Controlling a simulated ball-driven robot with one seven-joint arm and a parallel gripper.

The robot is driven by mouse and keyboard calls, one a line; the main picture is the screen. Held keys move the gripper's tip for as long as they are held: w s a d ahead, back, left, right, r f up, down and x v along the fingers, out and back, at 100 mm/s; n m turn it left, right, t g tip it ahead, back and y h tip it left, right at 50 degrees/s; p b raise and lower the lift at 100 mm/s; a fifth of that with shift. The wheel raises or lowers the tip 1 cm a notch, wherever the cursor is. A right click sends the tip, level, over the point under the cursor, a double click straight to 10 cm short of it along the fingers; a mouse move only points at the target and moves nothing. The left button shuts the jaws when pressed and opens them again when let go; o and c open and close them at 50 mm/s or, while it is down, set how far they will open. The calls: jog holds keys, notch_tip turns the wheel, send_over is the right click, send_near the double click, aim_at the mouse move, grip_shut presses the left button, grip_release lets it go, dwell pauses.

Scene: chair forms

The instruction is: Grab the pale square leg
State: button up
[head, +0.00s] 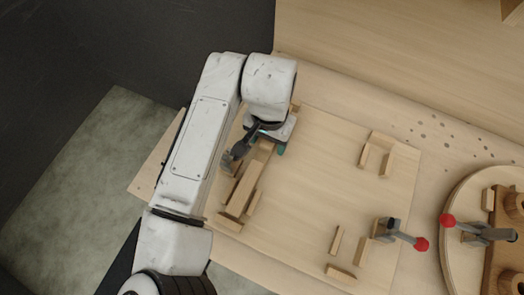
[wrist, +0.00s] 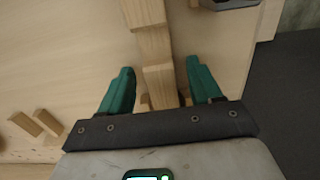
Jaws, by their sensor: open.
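The pale square leg (head: 244,190) is a long light-wood bar lying on the wooden board, between low wooden blocks. In the wrist view the pale wood (wrist: 154,45) runs up the middle of the picture, between and beyond my fingers. My gripper (wrist: 160,68) is open, one teal finger on each side of the wood, with gaps visible on both sides. In the head view my gripper (head: 265,147) is at the leg's upper end, mostly hidden under my wrist. I cannot tell how high the fingertips are above the board.
Wooden blocks (head: 229,222) bound the leg's lower end. A dark grey clamp-like part (head: 235,153) stands close left of my gripper. Red-tipped clamps (head: 400,236) and a round fixture (head: 455,265) are at the right. The board's middle is clear.

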jog(key=shift+f, duration=0.3)
jog(key=shift+c, duration=0.4)
jog(key=c, duration=1)
jog(key=shift+c, duration=0.4)
jog(key=shift+r, duration=0.15)
